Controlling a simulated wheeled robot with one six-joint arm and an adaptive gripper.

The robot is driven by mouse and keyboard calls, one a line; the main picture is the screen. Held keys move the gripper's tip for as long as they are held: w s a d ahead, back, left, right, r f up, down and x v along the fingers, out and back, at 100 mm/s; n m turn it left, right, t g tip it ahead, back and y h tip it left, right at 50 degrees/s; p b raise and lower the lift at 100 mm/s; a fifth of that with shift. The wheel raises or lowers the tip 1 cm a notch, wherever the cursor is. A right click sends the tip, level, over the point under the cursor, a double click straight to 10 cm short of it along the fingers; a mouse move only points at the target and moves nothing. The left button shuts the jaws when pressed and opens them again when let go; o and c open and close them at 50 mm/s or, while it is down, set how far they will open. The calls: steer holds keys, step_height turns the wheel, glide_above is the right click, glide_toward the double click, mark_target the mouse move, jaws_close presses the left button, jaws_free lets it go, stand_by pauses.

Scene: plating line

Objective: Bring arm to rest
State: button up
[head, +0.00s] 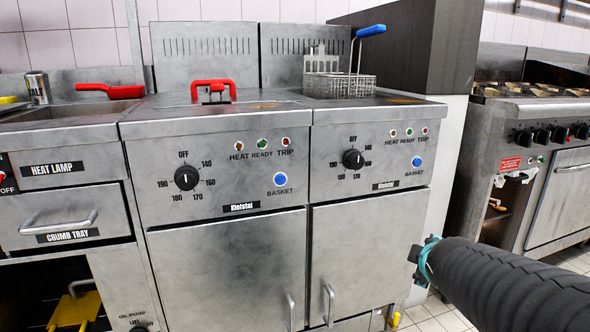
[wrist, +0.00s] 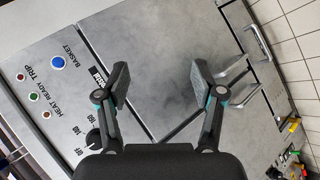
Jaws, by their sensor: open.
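My gripper (wrist: 160,78) is open in the wrist view, with its two dark fingers spread apart and nothing between them. It faces the grey steel front of the fryer (wrist: 165,50), whose distance I cannot judge. In the head view, my dark ribbed arm comes in from the lower right.
A wire basket (head: 340,86) with a blue handle stands on the right fryer. A red handle (head: 212,88) shows at the left one. Door handles (head: 329,304) stick out below. A stove (head: 540,130) stands at right. Tiled floor (wrist: 300,50) shows beside the fryer.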

steer(key=s+a+r+m+g+y+p, duration=0.1)
steer(key=s+a+m+p, duration=0.3)
steer(key=s, duration=0.6)
steer(key=s+a+r+m+g+y+p, duration=0.2)
steer(key=s+a+r+m+g+p, duration=0.2)
steer(key=s+a+m, duration=0.3)
steer(key=s+p, duration=0.1)
steer(key=s, duration=0.3)
steer(key=shift+s+a+r+m, duration=0.2)
steer(key=shift+r+m, duration=0.1)
steer(key=shift+m, duration=0.1)
